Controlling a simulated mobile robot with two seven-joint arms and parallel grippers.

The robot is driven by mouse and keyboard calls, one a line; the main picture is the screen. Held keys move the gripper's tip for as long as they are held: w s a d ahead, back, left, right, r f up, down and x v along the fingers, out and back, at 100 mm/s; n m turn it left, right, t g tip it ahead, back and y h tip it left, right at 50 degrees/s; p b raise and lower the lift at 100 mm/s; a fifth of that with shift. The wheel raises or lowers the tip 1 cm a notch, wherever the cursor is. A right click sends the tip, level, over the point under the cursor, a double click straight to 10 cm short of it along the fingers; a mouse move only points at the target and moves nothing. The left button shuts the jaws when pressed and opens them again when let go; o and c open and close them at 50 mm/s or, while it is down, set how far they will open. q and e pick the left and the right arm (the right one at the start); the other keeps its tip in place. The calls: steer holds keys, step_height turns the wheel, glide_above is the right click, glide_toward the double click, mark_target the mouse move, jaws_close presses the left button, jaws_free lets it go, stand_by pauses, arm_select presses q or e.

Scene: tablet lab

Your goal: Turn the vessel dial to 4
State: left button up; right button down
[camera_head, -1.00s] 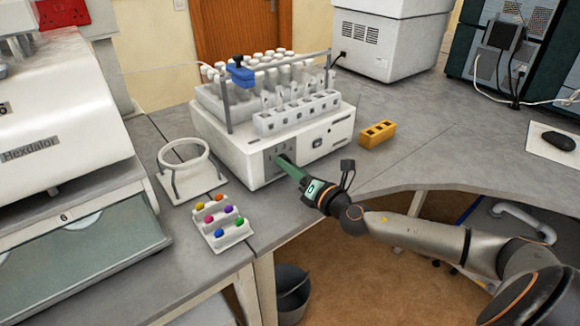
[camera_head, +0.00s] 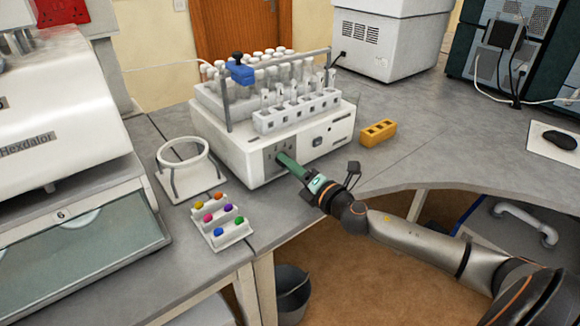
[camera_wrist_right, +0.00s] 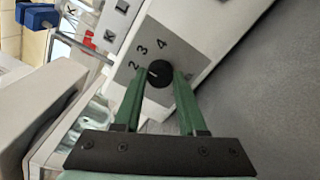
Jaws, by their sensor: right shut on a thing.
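The vessel dial (camera_wrist_right: 159,73) is a round black knob with a white mark, on a grey panel with the printed numbers 2, 3 and 4. The mark points roughly toward the 2. The panel is on the front of the white sampler machine (camera_head: 240,150), where the dial is hidden in the head view. My right gripper (camera_head: 283,158), with green fingers, reaches to this panel. In the right wrist view the fingers (camera_wrist_right: 158,82) are on either side of the dial, shut on it. My left gripper is not in view.
A rack of capped vials (camera_head: 300,115) stands on the machine. A yellow block (camera_head: 378,133) lies to its right. A white ring stand (camera_head: 172,180) and a small holder with coloured pieces (camera_head: 233,233) are at left.

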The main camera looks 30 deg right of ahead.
steer(key=m+p, duration=0.1)
steer(key=m, duration=0.3)
steer(key=shift+m, duration=0.3)
steer(key=m+p, duration=0.2)
steer(key=m, duration=0.3)
steer(key=shift+r, duration=0.1)
steer(key=shift+m+p, duration=0.6)
steer(key=shift+m, duration=0.3)
steer(key=shift+c, duration=2.3)
jaws_free()
steer(key=shift+s, duration=0.1)
steer(key=s+d, duration=0.1)
steer(key=s, duration=1.1)
steer(key=shift+s+b, duration=0.15)
steer(key=shift+b, duration=0.25)
